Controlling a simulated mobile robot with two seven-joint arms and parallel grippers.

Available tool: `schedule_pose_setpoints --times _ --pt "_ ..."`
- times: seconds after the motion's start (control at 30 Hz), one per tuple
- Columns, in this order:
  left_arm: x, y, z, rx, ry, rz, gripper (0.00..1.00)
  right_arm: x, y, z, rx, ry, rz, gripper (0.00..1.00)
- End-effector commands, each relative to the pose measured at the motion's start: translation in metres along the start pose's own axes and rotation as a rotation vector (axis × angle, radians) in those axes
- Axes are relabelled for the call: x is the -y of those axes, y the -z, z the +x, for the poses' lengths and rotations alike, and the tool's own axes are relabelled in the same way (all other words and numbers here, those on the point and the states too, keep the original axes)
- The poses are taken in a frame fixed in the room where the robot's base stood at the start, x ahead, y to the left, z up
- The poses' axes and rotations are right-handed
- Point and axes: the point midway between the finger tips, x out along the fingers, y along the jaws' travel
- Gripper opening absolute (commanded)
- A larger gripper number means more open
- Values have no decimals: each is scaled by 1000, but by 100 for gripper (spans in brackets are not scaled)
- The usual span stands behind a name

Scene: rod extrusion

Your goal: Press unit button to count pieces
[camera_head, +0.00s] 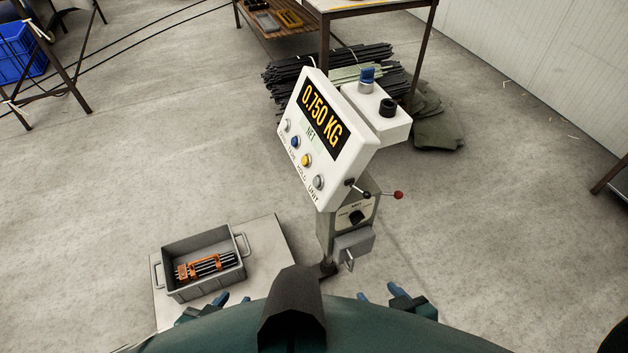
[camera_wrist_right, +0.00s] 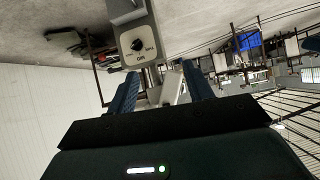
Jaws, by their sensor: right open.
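The white scale indicator (camera_head: 325,140) stands tilted on a post and shows 0.750 KG and NET. Its unit button (camera_head: 318,182) is the grey one at the lower right end of the button row, above the label UNIT. My right gripper (camera_head: 380,292) is low in the head view, below and right of the indicator, open, empty and apart from the button. Its two blue fingers (camera_wrist_right: 160,90) are spread in the right wrist view. My left gripper (camera_head: 234,298) is low at the left beside the grey bin, its fingers apart, partly hidden by my body.
A grey bin (camera_head: 172,282) with rods in an orange holder sits on the scale plate (camera_head: 270,250). A red-knobbed lever (camera_head: 398,195) and a dial box (camera_head: 356,217) are on the post. Dark rod bundles (camera_head: 285,80) lie behind.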

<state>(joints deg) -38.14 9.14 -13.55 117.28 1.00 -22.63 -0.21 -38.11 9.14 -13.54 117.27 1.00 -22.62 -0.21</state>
Motion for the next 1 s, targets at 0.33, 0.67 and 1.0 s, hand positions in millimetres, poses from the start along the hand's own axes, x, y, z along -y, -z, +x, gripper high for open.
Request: schedule_pose_setpoints --times 0.33,0.67,1.0 --pt "0 0 0 0 0 0 31 0 0 0 0 0 0 22" --pt "0 0 0 0 0 0 31 0 0 0 0 0 0 0" --pt "0 0 0 -1 0 0 31 0 0 0 0 0 0 0"
